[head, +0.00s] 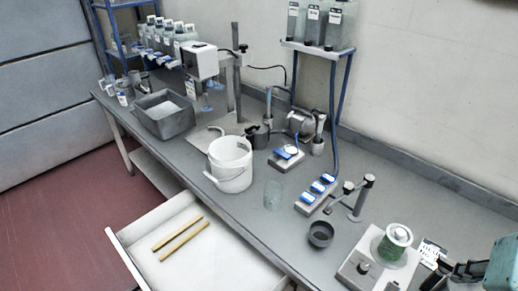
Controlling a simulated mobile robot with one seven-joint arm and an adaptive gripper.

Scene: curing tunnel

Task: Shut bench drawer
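The bench drawer (222,262) is white and stands pulled out from under the grey bench (225,222), at the lower left of the head view. Its near part is cut off by the bottom edge of the picture. Two thin wooden sticks (178,234) lie inside it. What seems to be my gripper (458,270), dark with a teal body behind it, shows in the lower right corner above the bench top. It is well to the right of the drawer and apart from it. Its fingers are too small and cut off to tell whether they are open.
On the bench stand a white bucket (231,168), a clear beaker (273,195), a small dark bowl (321,234), a grey basin (165,116) and a device with a green-and-white top (394,243). The red floor (60,235) left of the drawer looks clear.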

